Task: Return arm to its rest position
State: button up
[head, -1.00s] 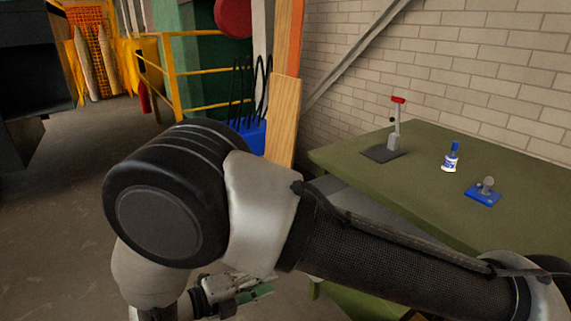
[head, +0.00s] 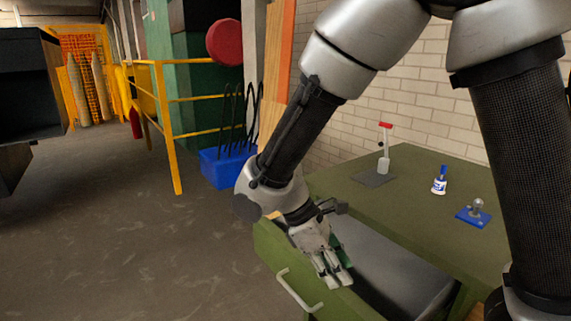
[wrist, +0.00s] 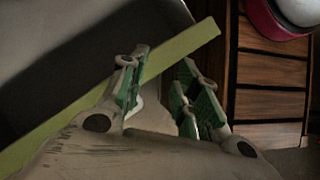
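My arm arches across the right of the head view, with the elbow raised and the forearm running down to the left. My gripper (head: 336,281) points downward by the front of the pulled-out green drawer (head: 270,250). In the wrist view, my gripper (wrist: 163,88) has its green-padded fingers spread apart, with nothing held between them. The drawer's light green edge (wrist: 185,45) runs behind the fingers there. I cannot tell whether the fingers touch the drawer.
The green workbench (head: 420,210) carries a lever device (head: 383,160), a blue-and-white bottle (head: 439,181) and a blue block with a knob (head: 474,214). A blue bin (head: 222,168) and yellow railing (head: 170,130) stand behind. Open floor (head: 110,230) lies left.

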jog(key=s+d+r+m+t+y, duration=0.2)
jog(key=d+r+m, duration=0.5)
jog(key=d, duration=0.6)
jog(key=s+d+r+m+t+y, duration=0.3)
jog(key=d+r+m, duration=0.5)
jog(key=d, duration=0.5)
notch_tip(320, 180, up, 3)
jog(key=shift+s+f+m+t+y, duration=0.15)
jog(key=shift+s+m+t+y, duration=0.2)
jog(key=shift+y, duration=0.25)
